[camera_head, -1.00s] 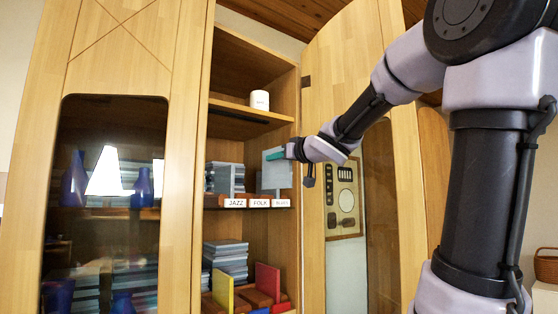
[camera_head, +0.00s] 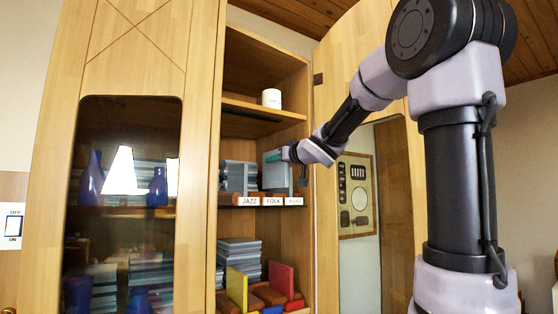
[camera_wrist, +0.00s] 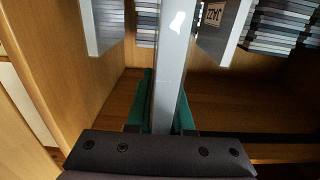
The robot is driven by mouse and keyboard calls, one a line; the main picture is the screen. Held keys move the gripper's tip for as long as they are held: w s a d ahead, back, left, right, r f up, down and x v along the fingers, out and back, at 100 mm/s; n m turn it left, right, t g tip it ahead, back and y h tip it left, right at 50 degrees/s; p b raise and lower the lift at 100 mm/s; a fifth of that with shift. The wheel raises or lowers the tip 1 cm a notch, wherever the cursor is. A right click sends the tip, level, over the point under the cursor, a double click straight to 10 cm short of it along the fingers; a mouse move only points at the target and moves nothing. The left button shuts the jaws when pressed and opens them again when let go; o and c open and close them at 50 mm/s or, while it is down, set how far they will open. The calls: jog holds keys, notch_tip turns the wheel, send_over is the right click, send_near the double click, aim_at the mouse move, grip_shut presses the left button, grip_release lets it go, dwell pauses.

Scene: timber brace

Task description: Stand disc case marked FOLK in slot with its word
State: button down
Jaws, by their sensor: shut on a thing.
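My gripper (camera_head: 277,156) has teal fingers and is shut on a thin grey disc case (camera_head: 273,169). The case stands upright at the middle shelf, above the FOLK label (camera_head: 274,201) and BLUES label (camera_head: 295,201). The JAZZ label (camera_head: 249,201) is to their left. In the wrist view the held case (camera_wrist: 171,70) runs between the teal fingers of my gripper (camera_wrist: 165,100). Another grey case (camera_wrist: 225,35) marked JAZZ is to its right, with a gap. I cannot read a word on the held case, nor tell whether it touches the shelf.
Grey cases (camera_head: 238,177) stand at the shelf's left. A white mug (camera_head: 271,98) is on the shelf above. Below are stacked cases (camera_head: 240,250) and yellow (camera_head: 237,288) and red (camera_head: 281,278) panels.

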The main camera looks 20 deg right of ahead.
aim_at(264, 162)
jog(key=shift+x, duration=4.75)
jog(key=shift+w+f, duration=0.15)
jog(key=shift+f, duration=1.95)
jog(key=c, duration=0.7)
grip_release()
